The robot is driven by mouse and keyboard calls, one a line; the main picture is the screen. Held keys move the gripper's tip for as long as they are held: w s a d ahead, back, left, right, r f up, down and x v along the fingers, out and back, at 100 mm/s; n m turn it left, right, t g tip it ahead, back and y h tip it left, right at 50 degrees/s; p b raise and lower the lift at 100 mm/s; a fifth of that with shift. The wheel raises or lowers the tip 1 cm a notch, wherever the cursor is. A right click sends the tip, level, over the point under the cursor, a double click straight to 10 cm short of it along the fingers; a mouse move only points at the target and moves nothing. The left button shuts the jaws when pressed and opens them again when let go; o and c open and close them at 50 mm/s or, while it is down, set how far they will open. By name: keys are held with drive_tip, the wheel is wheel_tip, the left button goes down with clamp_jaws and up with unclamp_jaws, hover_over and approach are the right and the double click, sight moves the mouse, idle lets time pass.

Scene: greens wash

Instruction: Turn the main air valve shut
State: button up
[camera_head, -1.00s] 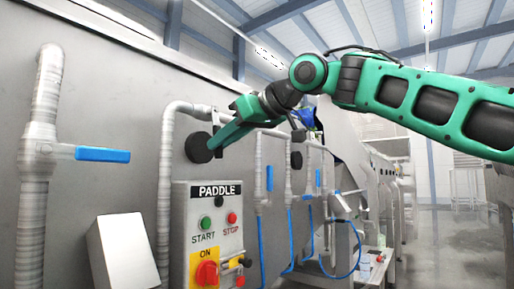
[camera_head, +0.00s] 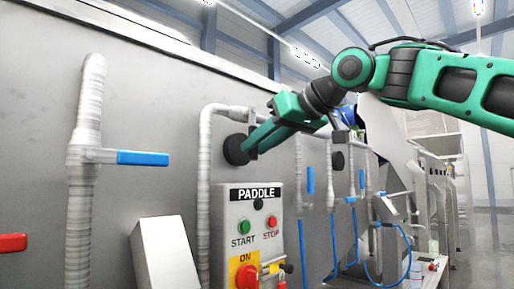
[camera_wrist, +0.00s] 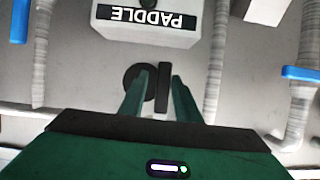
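No valve here has a legible main air label, so I cannot tell which is the main air valve. A red lever handle (camera_head: 12,242) shows at the left edge of the head view, cut off by the frame. A blue valve lever (camera_head: 143,158) points level to the right from a thick vertical pipe; a blue lever also shows in the wrist view (camera_wrist: 300,74). My gripper (camera_wrist: 160,82) has its fingers apart in front of the steel wall. Between the fingertips show a black round disc (camera_wrist: 137,80) and a black upright bar (camera_wrist: 163,88); contact is not clear.
The PADDLE control box (camera_head: 258,225) has start and stop buttons and a red knob on yellow, below my gripper. A slanted metal box (camera_head: 165,252) stands left of it. Pipes with blue levers (camera_head: 310,180) and blue hoses continue to the right.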

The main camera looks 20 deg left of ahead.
drive_tip(key=v, duration=1)
drive_tip(key=shift+s+d+r, duration=0.2)
drive_tip(key=shift+d, duration=0.05)
idle(0.5)
